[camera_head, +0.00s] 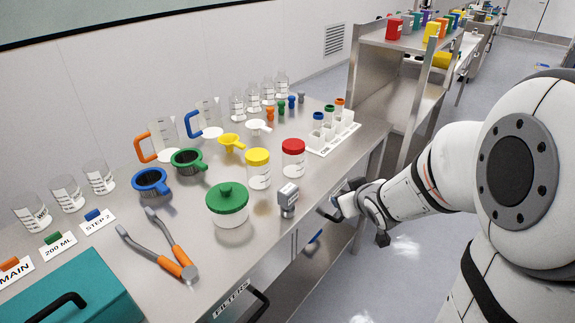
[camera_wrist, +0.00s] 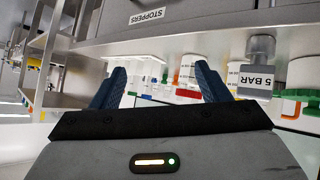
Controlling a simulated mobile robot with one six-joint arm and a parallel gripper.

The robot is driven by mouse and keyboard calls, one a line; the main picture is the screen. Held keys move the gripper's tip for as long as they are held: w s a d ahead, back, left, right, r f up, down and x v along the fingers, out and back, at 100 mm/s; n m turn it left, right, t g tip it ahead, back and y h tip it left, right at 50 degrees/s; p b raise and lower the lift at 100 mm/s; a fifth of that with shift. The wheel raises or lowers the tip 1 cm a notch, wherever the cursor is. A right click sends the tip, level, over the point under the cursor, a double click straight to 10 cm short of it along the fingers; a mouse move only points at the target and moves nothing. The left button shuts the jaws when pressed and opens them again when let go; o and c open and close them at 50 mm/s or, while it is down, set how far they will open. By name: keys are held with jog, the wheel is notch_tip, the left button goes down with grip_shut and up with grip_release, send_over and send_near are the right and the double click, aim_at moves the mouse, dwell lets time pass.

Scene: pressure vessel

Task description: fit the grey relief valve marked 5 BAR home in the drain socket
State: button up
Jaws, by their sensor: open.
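The grey relief valve (camera_head: 288,198) stands on the steel bench near its front edge, beside the red-lidded jar. In the wrist view the valve (camera_wrist: 262,72) shows at the right, with its 5 BAR label readable. My gripper (camera_head: 343,206) is just off the bench's front edge, to the right of the valve and apart from it. In the wrist view my gripper (camera_wrist: 160,84) has its two blue fingers spread, with nothing held between them. I cannot make out the drain socket in either view.
A red-lidded jar (camera_head: 293,159), a yellow-lidded jar (camera_head: 258,170) and a green-lidded pot (camera_head: 228,206) stand close to the valve. A white rack (camera_head: 334,133) is behind it. Orange-handled tongs (camera_head: 165,247) lie at the left. A STOPPERS label (camera_wrist: 147,16) marks the bench front.

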aim_at(282, 192)
jog(key=a+f+n+y, duration=0.1)
jog(key=a+y, duration=0.2)
jog(key=a+f+n+y, duration=0.1)
jog(key=a+n+y, duration=0.1)
jog(key=a+y, duration=0.2)
jog(key=w+a+f+n+y, duration=0.1)
jog(key=a+n+y, duration=0.1)
jog(key=a+y, duration=0.1)
jog(key=shift+a+f+t+y, duration=0.2)
jog(key=shift+f+t+y, duration=0.2)
jog(key=shift+y, duration=0.3)
jog(key=shift+s+a+r+y, duration=0.1)
jog(key=shift+s+a+y, duration=0.25)
jog(key=shift+s+y, duration=0.2)
jog(key=shift+a+y, duration=0.15)
jog(key=shift+y, duration=0.1)
jog(key=p+x, duration=0.2)
jog(key=x, duration=0.5)
jog(key=shift+w+a+r, duration=0.15)
jog(key=shift+w+a, duration=0.05)
jog(key=shift+c, duration=0.4)
jog(key=c, duration=1.2)
jog(key=shift+c, duration=1)
